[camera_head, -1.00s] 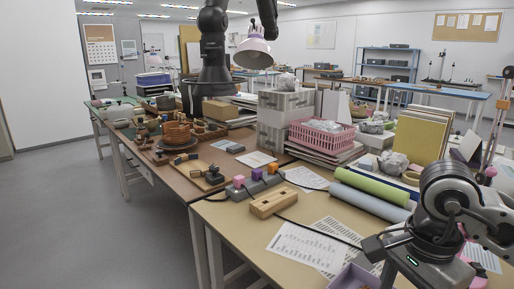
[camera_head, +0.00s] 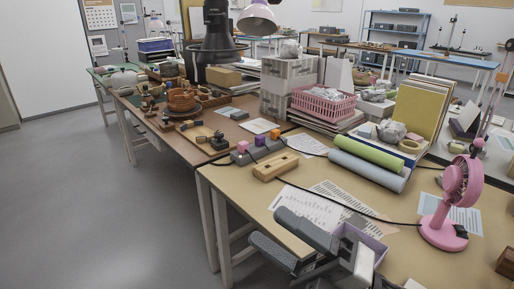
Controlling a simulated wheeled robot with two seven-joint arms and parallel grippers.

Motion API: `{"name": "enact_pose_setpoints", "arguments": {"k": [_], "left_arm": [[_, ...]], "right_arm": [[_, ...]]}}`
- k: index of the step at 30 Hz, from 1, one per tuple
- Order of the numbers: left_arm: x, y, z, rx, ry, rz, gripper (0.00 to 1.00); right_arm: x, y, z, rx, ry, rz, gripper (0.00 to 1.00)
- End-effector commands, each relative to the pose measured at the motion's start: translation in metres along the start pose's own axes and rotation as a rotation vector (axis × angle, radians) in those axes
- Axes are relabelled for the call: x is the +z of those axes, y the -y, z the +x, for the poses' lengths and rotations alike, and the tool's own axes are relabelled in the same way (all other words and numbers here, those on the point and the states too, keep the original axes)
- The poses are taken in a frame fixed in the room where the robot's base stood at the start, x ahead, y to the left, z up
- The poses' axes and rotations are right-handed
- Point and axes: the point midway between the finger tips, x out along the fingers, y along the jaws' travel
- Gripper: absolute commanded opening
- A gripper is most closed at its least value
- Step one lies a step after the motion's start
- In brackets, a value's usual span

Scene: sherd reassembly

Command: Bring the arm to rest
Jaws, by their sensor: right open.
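My right gripper (camera_head: 264,223) is at the bottom centre of the head view, over the front edge of the tan table (camera_head: 412,208). Its two grey fingers point to the left and are spread apart, with nothing between them. A lilac open box (camera_head: 372,243) is right behind it and partly hidden by it. A brown pot (camera_head: 181,98) stands on the farther brown table, well away from the gripper. My left gripper is not in view.
A pink fan (camera_head: 462,190) stands at the right. A wooden block (camera_head: 275,167), printed sheets (camera_head: 305,210) and green and blue-grey rolls (camera_head: 367,170) lie behind the gripper. A black cable crosses the table. Grey floor (camera_head: 100,210) is clear at the left.

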Motion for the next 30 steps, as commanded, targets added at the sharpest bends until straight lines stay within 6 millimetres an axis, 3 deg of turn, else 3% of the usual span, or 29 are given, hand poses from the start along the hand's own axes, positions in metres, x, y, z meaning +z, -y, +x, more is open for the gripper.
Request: {"name": "enact_pose_setpoints", "arguments": {"k": [1, 3, 5, 9, 12, 15, 18, 30], "left_arm": [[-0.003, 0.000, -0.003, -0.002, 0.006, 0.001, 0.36], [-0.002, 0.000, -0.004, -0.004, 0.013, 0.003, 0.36], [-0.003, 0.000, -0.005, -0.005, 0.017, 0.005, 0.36], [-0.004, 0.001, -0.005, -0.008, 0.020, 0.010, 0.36], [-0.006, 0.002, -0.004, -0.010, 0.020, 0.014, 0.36], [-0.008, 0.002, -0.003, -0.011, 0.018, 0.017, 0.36], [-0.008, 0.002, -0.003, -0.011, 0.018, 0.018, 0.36], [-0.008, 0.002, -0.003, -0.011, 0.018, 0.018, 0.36]], "right_arm": [[0.024, 0.013, -0.017, 0.000, 0.236, 0.224, 0.60], [0.048, 0.043, -0.054, -0.008, 0.543, 0.518, 0.60], [0.055, 0.072, -0.090, -0.018, 0.766, 0.737, 0.60], [0.032, 0.130, -0.166, -0.043, 1.173, 1.139, 0.60], [0.003, 0.156, -0.203, -0.056, 1.371, 1.337, 0.60], [-0.021, 0.170, -0.226, -0.066, 1.496, 1.462, 0.60], [-0.034, 0.176, -0.236, -0.071, 1.558, 1.524, 0.60], [-0.035, 0.177, -0.237, -0.071, 1.566, 1.533, 0.60]]}}
